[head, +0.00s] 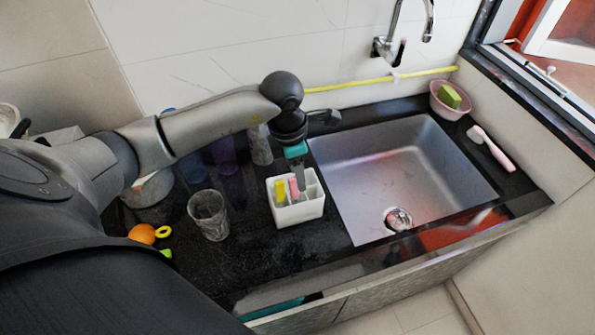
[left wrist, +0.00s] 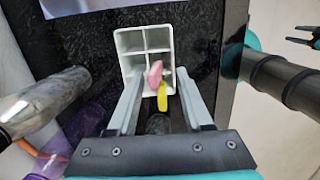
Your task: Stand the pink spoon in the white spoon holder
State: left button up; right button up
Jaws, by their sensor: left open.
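The white spoon holder (head: 298,211) stands on the black counter left of the sink. It also shows in the left wrist view (left wrist: 125,42), with several compartments. The pink spoon (head: 294,186) stands up out of the holder, beside a yellow utensil (head: 280,191). In the left wrist view the pink spoon (left wrist: 155,74) is over the holder's near part, close to the yellow one (left wrist: 162,96). My left gripper (left wrist: 160,84) is above the holder with its fingers spread on either side of both, open and apart from them. Their lower ends are hidden.
A clear glass (head: 209,214) stands left of the holder, with purple and grey cups (head: 222,152) behind it. The sink (head: 400,170) is to the right. A pink bowl (head: 452,100) and brush (head: 491,148) lie beyond it. My right arm (left wrist: 285,80) shows at the right in the wrist view.

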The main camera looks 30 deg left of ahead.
pick_arm(q)
notch_tip(320, 180, up, 15)
jog(key=s+a, duration=0.1)
jog(key=shift+s, duration=0.15)
jog(key=shift+a+f, duration=0.1)
jog(key=shift+f, duration=0.05)
dwell(0.6)
